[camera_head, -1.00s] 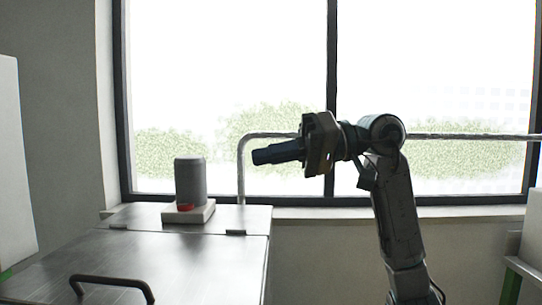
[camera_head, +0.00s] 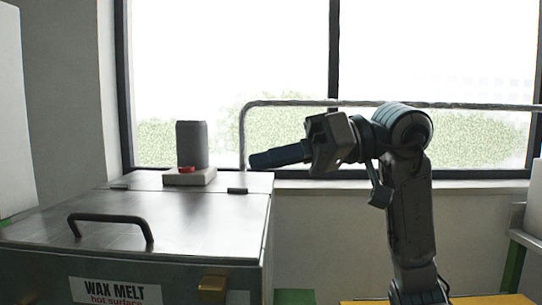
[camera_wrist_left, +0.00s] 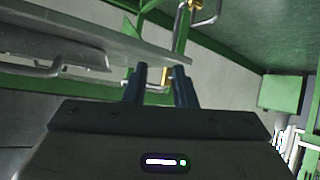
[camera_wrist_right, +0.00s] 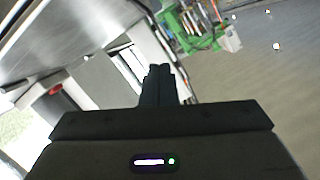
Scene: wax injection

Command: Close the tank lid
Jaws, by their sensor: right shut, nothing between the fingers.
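The tank (camera_head: 180,283) is a metal box labelled "WAX MELT hot surface" at the lower left of the head view. Its brushed metal lid (camera_head: 185,215) lies flat on top, with a dark bar handle (camera_head: 110,218) near the front edge and hinges at the back. My right gripper (camera_head: 252,160) is shut and empty, pointing left, above and beyond the lid's back right corner. It also shows shut in the right wrist view (camera_wrist_right: 160,68). My left gripper (camera_wrist_left: 160,68) is open and empty in its wrist view, and out of the head view.
A grey cylinder (camera_head: 192,145) on a pale base with a red part stands behind the lid. A brass-coloured latch (camera_head: 212,288) is on the tank's front. A pipe rail (camera_head: 300,103) runs before the window. A yellow surface (camera_head: 490,300) shows at lower right.

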